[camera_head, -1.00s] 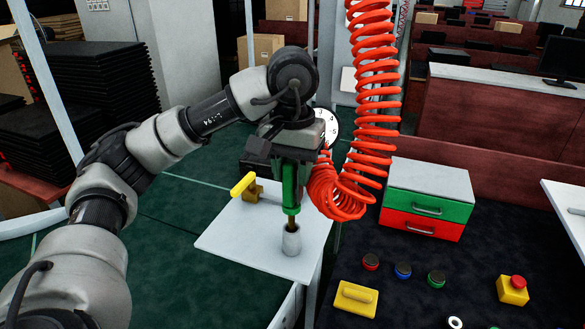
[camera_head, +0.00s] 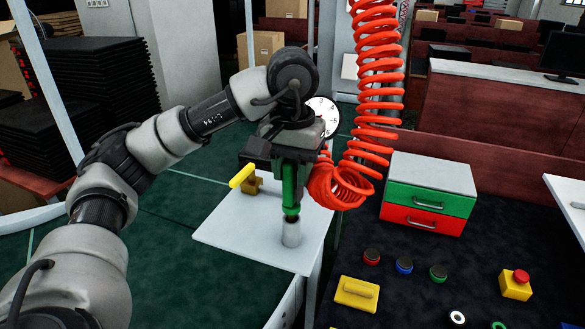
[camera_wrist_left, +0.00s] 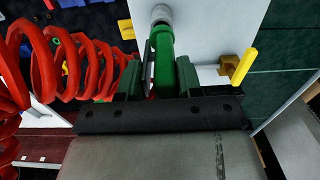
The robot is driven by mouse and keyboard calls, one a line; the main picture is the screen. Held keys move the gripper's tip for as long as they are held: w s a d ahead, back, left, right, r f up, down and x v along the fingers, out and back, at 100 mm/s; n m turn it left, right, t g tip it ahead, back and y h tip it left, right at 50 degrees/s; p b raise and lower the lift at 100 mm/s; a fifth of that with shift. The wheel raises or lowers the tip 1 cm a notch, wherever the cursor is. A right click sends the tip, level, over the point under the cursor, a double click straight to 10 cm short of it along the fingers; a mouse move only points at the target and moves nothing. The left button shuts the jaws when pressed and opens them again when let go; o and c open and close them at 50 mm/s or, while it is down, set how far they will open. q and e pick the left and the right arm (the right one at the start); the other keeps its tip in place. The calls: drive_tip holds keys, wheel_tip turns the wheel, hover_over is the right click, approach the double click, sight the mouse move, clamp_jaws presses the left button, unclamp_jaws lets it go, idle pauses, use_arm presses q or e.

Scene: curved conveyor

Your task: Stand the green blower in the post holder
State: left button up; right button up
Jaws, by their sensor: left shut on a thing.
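The green blower (camera_head: 290,190) hangs upright, nozzle down, and also shows in the left wrist view (camera_wrist_left: 164,62). My left gripper (camera_head: 289,160) is shut on its upper part; the jaws also show in the wrist view (camera_wrist_left: 160,82). The post holder, a small grey-white cup (camera_head: 291,235), stands on the white board right under the blower. It appears at the top of the wrist view (camera_wrist_left: 161,14). The blower's lower tip is at the holder's mouth and seems to be inside it; how deep is hidden. My right gripper is not in view.
A yellow-handled valve (camera_head: 244,180) stands on the white board (camera_head: 235,235), left of the blower. A red coiled hose (camera_head: 373,90) hangs close on the right. A green and red drawer box (camera_head: 430,195), coloured buttons and a yellow block (camera_head: 357,294) lie on the dark bench.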

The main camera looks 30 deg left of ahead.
use_arm(q)
drive_tip(key=shift+f+b, duration=1.05)
drive_tip(key=shift+f, duration=0.15)
drive_tip(key=o, duration=0.8)
wheel_tip(320, 180, up, 11)
drive_tip(key=shift+f+p, duration=0.1)
drive_tip(key=shift+p, duration=0.95)
